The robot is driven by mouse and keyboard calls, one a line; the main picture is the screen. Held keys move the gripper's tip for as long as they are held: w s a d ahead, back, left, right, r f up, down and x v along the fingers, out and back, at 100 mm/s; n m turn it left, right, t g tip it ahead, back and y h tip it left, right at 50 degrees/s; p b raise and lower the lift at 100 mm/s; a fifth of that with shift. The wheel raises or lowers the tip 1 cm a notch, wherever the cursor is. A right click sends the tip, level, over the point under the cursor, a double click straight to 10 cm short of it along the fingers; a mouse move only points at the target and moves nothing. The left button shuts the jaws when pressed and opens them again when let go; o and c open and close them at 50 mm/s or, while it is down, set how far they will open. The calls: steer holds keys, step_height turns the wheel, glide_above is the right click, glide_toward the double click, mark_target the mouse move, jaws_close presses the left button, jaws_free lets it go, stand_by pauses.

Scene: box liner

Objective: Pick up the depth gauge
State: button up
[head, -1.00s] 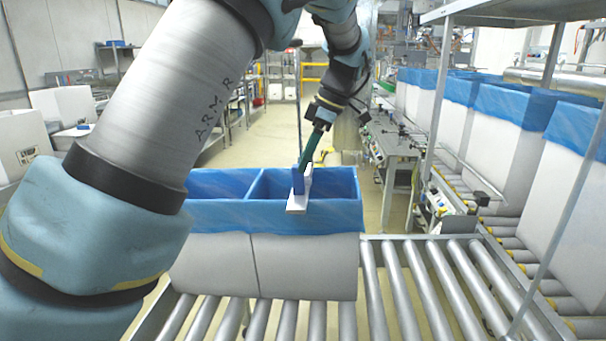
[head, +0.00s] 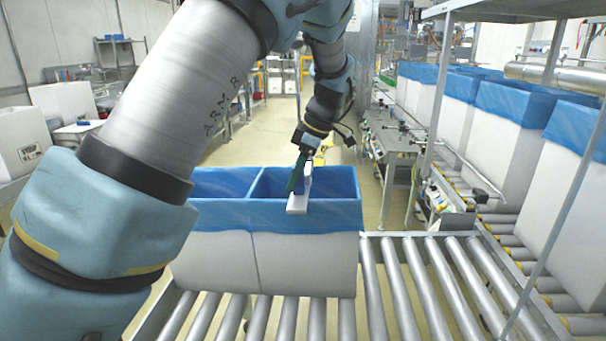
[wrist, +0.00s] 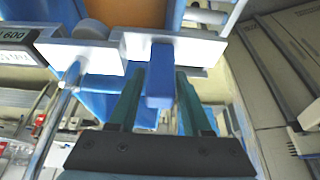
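The depth gauge (head: 299,202), a white piece with a blue block, sits on the rim of the blue-lined box (head: 305,216). In the wrist view the gauge's blue block (wrist: 160,75) hangs from a white bar. My gripper (head: 298,178) is at the gauge in the head view, its green fingers overlapping the blue block. In the wrist view my gripper (wrist: 159,78) is open, with one finger on each side of the blue block and narrow gaps showing. The gauge's thin rod is hidden behind my arm in the head view.
A roller conveyor (head: 395,285) runs under and to the right of the boxes. More lined boxes (head: 500,120) stand in a row on the right, behind a metal frame post (head: 565,200). A work table (head: 390,140) stands beyond. The aisle floor behind the boxes is clear.

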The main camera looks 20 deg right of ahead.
jaws_close()
steer(key=shift+r, duration=0.1)
stand_by(0.4)
